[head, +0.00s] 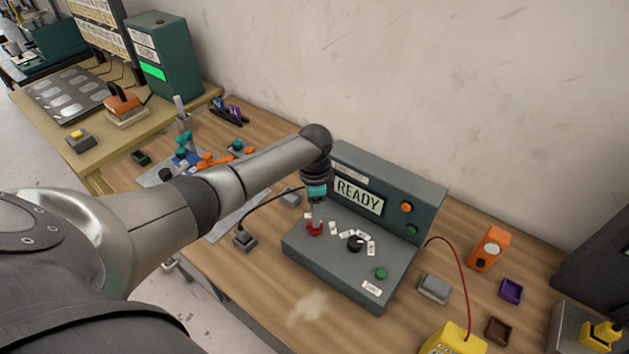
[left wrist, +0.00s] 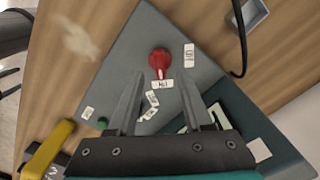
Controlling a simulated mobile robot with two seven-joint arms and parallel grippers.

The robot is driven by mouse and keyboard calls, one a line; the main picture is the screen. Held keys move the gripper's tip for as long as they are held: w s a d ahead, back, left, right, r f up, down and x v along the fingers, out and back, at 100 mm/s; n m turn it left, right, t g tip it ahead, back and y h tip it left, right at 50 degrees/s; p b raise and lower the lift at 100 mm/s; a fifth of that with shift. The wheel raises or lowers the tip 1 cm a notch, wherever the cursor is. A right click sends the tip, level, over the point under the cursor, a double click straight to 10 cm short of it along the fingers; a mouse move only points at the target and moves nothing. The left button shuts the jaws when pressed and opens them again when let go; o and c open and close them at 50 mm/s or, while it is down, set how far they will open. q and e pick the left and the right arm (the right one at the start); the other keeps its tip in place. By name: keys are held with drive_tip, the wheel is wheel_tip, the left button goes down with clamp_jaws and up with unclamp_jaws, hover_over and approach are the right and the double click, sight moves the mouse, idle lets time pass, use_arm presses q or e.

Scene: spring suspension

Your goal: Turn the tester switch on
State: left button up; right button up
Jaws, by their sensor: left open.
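The tester (head: 335,278) is a dark grey console on the wooden table, with a raised back panel whose lit display (head: 358,196) reads READY. A red switch (head: 314,230) sits at the left of its sloping top; it also shows in the left wrist view (left wrist: 159,57), with small white labels beside it. My left gripper (head: 315,212) is open and points down just over the red switch. In the left wrist view its two fingers (left wrist: 161,72) are spread, with the switch in line with the gap between them. I cannot tell whether they touch it. My right gripper is not in view.
The tester top also carries a black knob (head: 355,243) and a green button (head: 381,273). A yellow device (head: 453,341) with a red cable stands at the front right. An orange box (head: 490,249) and small trays lie to the right. Coloured parts lie to the left.

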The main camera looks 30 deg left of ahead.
use_arm(q)
wheel_tip(320, 180, up, 11)
drive_tip(key=shift+r, duration=0.15)
idle(0.6)
